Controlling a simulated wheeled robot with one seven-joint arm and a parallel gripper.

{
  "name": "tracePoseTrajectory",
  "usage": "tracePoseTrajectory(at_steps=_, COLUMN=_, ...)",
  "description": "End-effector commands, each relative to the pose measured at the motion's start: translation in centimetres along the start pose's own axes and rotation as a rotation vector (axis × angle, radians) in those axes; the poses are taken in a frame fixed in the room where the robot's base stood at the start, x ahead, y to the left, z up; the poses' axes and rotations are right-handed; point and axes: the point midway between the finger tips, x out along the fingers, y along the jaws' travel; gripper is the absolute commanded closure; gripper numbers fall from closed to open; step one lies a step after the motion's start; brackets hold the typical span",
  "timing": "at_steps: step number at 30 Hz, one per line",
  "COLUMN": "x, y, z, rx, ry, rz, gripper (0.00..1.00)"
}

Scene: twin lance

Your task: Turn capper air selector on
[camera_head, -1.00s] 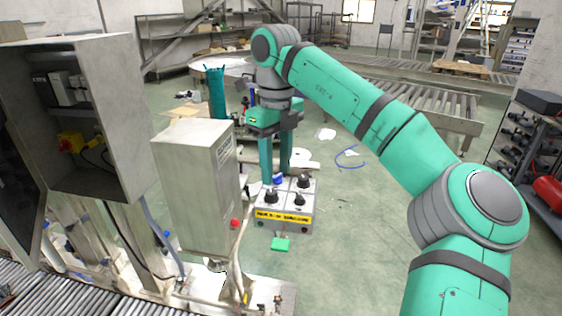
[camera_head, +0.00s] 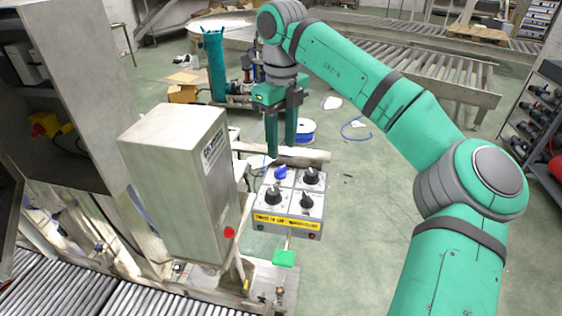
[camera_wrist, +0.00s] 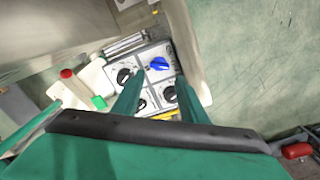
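A grey control box (camera_head: 295,206) with a yellow label strip stands at the centre of the head view. Its top carries a blue knob (camera_head: 281,172) at the back left and three black knobs. In the wrist view the blue knob (camera_wrist: 159,64) is at the upper right of the panel. The label text is too small to read surely. My gripper (camera_head: 281,152) is above and behind the box, fingers pointing down. In the wrist view its two fingers (camera_wrist: 157,92) are apart with nothing between them. They overlap the panel in the picture; no touch on a knob shows.
A tall grey cabinet (camera_head: 180,185) with a red button stands left of the control box. A green tag or pad (camera_head: 284,258) sits in front of it. A roller conveyor (camera_head: 100,295) runs along the lower left. Green floor is open to the right.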

Motion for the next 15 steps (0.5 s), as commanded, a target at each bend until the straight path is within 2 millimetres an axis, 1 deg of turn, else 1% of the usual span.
tracePoseTrajectory(at_steps=1, x=1.0, y=0.1, z=0.0, rx=-0.001, ry=0.000, rz=0.003, gripper=0.61)
tracePoseTrajectory(at_steps=6, x=3.9, y=0.0, z=-0.1, rx=0.000, ry=0.000, rz=0.003, gripper=0.61)
tracePoseTrajectory(at_steps=10, x=5.5, y=0.1, z=0.1, rx=-0.002, ry=-0.001, rz=0.001, gripper=0.61)
tracePoseTrajectory(at_steps=15, x=6.6, y=0.5, z=0.5, rx=-0.009, ry=-0.001, rz=0.001, gripper=0.61)
